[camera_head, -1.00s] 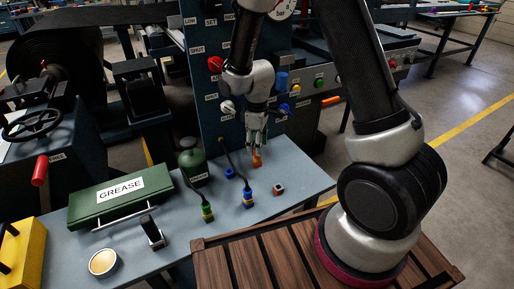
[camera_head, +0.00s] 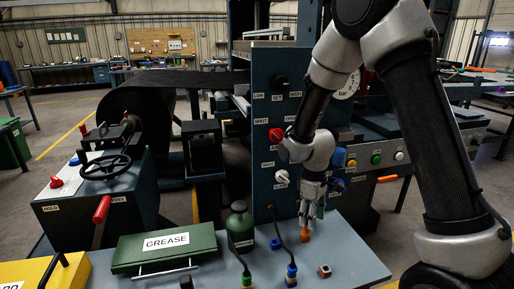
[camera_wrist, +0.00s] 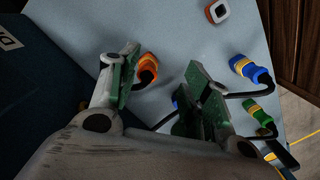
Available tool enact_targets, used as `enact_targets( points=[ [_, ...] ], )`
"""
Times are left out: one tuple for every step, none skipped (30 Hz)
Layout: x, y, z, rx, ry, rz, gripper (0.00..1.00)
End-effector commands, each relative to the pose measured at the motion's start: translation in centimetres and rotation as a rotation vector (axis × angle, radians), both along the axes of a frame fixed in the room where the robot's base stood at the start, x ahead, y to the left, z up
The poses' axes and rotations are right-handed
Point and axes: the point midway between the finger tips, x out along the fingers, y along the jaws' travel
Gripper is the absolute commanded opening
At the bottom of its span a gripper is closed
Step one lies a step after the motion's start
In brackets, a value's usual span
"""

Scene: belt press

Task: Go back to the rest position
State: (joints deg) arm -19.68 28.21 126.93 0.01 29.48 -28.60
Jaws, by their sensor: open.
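My gripper (camera_head: 309,212) points down over the grey-blue table, in front of the dark blue control panel (camera_head: 268,140). In the wrist view its two fingers (camera_wrist: 160,78) stand wide apart with nothing held between them. An orange connector (camera_head: 305,235) stands on the table just below the fingers. In the wrist view the orange connector (camera_wrist: 149,66) shows beside the left finger, with a black cable. I cannot tell whether they touch. My arm is bent and reaches forward from the right side of the head view.
Panel knobs, including a red one (camera_head: 276,134), are close to my wrist.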

Motion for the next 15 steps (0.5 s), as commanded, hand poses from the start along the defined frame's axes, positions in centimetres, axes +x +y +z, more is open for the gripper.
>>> enact_targets(
  points=[
    [-1.7, -0.6, -0.1, -0.022, 0.047, -0.048, 0.48],
    [-2.7, -1.0, 0.3, -0.035, 0.070, -0.084, 0.48],
    [-3.9, -1.5, 1.6, -0.050, 0.088, -0.135, 0.48],
    [-4.5, -1.9, 2.6, -0.056, 0.093, -0.171, 0.48],
    [-5.1, -2.3, 3.5, -0.061, 0.095, -0.202, 0.48],
    [-5.8, -2.8, 4.8, -0.065, 0.096, -0.241, 0.48],
    [-6.3, -3.2, 5.7, -0.067, 0.095, -0.269, 0.48],
    [-6.8, -3.6, 6.7, -0.068, 0.091, -0.298, 0.48],
    [-7.5, -4.2, 8.0, -0.069, 0.084, -0.336, 0.48],
    [-8.0, -4.6, 9.0, -0.067, 0.078, -0.363, 0.48],
    [-8.5, -5.1, 10.0, -0.066, 0.071, -0.391, 0.48],
    [-9.3, -5.7, 11.4, -0.062, 0.059, -0.430, 0.48],
    [-9.9, -6.2, 12.4, -0.058, 0.047, -0.458, 0.48],
    [-10.5, -6.7, 13.4, -0.053, 0.036, -0.488, 0.48],
    [-11.4, -7.4, 14.7, -0.046, 0.018, -0.525, 0.48]
  ],
)
